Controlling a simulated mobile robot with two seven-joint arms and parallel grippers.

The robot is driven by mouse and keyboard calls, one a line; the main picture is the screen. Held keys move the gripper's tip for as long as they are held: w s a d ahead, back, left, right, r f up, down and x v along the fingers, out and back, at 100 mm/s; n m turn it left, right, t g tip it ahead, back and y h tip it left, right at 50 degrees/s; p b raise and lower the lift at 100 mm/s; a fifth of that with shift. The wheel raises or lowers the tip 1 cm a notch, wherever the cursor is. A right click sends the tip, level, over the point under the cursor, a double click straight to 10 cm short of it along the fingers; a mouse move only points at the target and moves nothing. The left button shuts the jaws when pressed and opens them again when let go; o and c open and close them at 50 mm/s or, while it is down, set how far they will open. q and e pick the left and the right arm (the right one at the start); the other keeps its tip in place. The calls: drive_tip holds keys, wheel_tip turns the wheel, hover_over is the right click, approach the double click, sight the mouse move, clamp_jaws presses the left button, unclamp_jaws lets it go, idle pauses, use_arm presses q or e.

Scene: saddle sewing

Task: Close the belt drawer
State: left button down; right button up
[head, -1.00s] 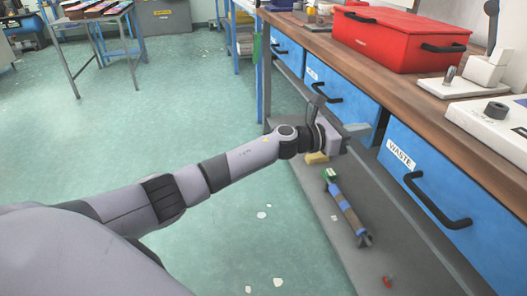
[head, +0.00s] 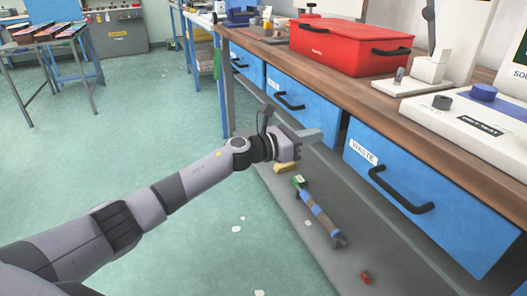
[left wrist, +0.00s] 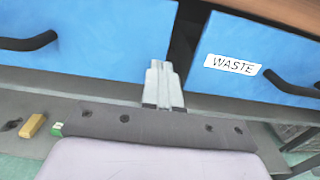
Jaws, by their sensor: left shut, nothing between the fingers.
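Blue drawers sit in a row under the wooden bench top. The middle drawer (head: 300,97) has a dark handle; its label cannot be read, so I cannot confirm it is the belt drawer. The drawer to its right (head: 440,205) is labelled WASTE. My left gripper (head: 314,135) is shut and empty, in front of the drawers near the gap between these two. In the left wrist view its fingertips (left wrist: 160,72) point at this dark gap, with a blue drawer face (left wrist: 80,45) on the left and the WASTE drawer (left wrist: 255,85) on the right. Contact cannot be told.
A red toolbox (head: 345,48) and a white device (head: 470,110) stand on the bench top. A grey lower shelf (head: 330,265) holds a blue-and-brown tool (head: 320,215) and a yellow block (head: 286,168). Green floor (head: 130,130) is open to the left.

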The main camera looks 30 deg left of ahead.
use_arm(q)
drive_tip(key=p+v, duration=0.1)
drive_tip(key=v, duration=0.9)
drive_tip(key=shift+s, duration=0.15)
use_arm(e)
drive_tip(key=shift+s+d, duration=0.15)
drive_tip(key=shift+d, duration=0.05)
